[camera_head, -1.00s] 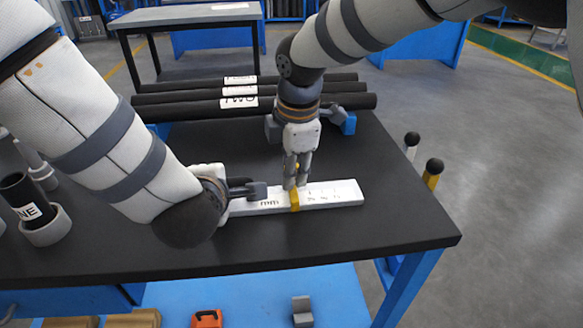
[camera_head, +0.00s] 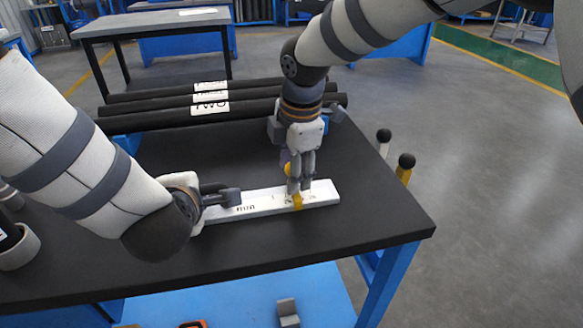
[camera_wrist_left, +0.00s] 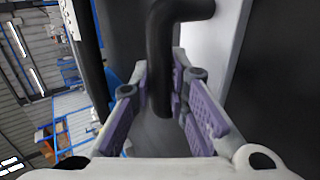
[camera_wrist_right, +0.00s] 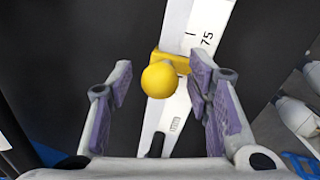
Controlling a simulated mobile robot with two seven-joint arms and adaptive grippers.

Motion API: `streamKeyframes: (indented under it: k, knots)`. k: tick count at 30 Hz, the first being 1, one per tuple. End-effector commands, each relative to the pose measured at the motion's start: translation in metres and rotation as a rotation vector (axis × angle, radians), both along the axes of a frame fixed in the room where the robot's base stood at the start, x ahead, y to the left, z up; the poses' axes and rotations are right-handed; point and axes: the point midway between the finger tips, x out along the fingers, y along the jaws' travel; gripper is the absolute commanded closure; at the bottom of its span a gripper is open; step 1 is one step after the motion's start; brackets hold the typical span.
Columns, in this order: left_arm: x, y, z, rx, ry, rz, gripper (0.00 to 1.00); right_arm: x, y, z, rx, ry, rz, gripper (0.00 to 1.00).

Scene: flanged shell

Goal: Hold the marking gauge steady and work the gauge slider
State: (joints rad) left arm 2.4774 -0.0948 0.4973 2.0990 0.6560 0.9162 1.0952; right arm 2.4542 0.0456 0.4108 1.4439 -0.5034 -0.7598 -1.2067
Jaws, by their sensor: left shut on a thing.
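The marking gauge (camera_head: 262,204) is a long white bar with printed marks, lying on the black bench top. Its yellow gauge slider (camera_head: 297,201) sits toward the bar's right end. In the right wrist view the slider's round yellow knob (camera_wrist_right: 159,79) lies between the fingers of my right gripper (camera_wrist_right: 160,85), with gaps on both sides. The right gripper is open, pointing down over the bar; it also shows in the head view (camera_head: 299,187). My left gripper (camera_wrist_left: 165,95) is shut on the gauge's dark bent handle (camera_wrist_left: 161,60) at the bar's left end.
Several black tubes (camera_head: 240,108), one labelled TWO, lie at the back of the bench (camera_head: 330,235). A tube in a white ring (camera_head: 20,252) stands at the left edge. Two black-topped posts (camera_head: 406,162) stand beyond the right edge. The bench front right is clear.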

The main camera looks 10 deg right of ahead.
Motion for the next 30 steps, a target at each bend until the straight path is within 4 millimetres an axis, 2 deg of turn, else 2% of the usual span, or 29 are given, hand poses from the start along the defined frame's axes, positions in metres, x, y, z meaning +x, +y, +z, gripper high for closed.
streamKeyframes:
  k: [5, 7, 15, 20, 24, 30]
  knots:
    - [0.001, 0.0, 0.001, 0.0, -0.003, 0.0, 1.0, 0.0, 0.0, 0.002, 0.001, -0.001, 0.0, 0.54]
    - [0.001, 0.0, 0.001, 0.0, -0.003, 0.0, 1.0, -0.001, 0.0, 0.01, 0.002, -0.004, -0.001, 0.54]
    - [0.0, 0.0, 0.001, 0.0, -0.003, 0.0, 1.0, -0.014, -0.003, 0.08, 0.002, -0.005, -0.001, 0.54]
    - [0.0, 0.0, 0.001, 0.0, -0.003, 0.0, 1.0, -0.02, -0.004, 0.109, 0.002, -0.004, -0.001, 0.54]
    - [0.0, 0.0, 0.001, -0.001, -0.003, -0.001, 1.0, -0.023, -0.004, 0.118, 0.001, 0.0, 0.0, 0.54]
    - [0.0, -0.001, 0.001, -0.001, -0.003, -0.001, 1.0, -0.023, -0.004, 0.118, 0.001, 0.0, 0.0, 0.54]
